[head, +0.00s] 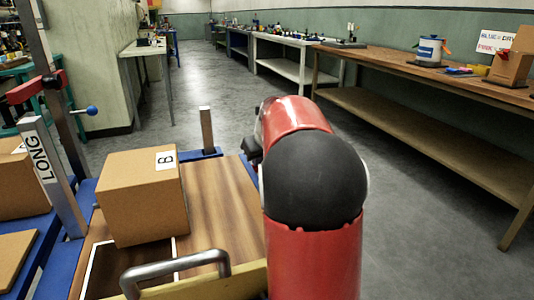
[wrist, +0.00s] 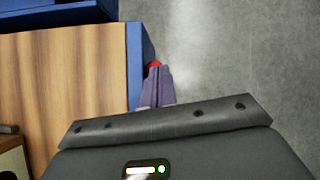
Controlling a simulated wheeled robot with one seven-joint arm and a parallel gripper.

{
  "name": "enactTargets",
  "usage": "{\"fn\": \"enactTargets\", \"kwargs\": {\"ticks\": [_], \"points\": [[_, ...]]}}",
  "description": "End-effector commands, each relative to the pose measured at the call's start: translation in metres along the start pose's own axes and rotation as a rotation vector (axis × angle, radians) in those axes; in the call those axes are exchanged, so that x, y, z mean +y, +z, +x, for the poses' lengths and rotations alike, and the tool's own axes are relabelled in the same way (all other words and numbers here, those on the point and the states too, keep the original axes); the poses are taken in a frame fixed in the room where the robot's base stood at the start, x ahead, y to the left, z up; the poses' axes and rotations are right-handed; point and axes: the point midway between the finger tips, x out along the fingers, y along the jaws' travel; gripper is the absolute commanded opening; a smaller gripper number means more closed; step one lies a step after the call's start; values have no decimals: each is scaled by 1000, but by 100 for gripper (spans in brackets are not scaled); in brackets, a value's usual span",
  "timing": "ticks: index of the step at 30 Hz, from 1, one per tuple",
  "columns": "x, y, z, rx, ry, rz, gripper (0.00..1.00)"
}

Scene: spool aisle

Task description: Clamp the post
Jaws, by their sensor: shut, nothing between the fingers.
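A grey post marked LONG (head: 52,175) stands slightly tilted in a blue frame at the left of the head view. Behind it is a dark upright with a red part (head: 37,87) and a lever ending in a blue knob (head: 91,110). A shorter metal post (head: 206,128) stands on a blue base at the far end of the wooden board (head: 222,205). My gripper (wrist: 154,68) is shut and empty in the wrist view, beside the board's blue edge and over grey floor. In the head view my arm mostly hides it.
A cardboard box marked B (head: 143,200) sits on the board, with a grey handle (head: 175,268) in front. More boxes (head: 22,185) are at the left. A long wooden workbench (head: 440,70) runs along the right. The grey floor between is clear.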

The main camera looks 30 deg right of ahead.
Motion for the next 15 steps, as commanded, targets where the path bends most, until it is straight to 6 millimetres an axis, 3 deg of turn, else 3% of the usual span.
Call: {"fn": "enactTargets", "kwargs": {"ticks": [15], "points": [[-1,8,12,1,2,0,0]]}}
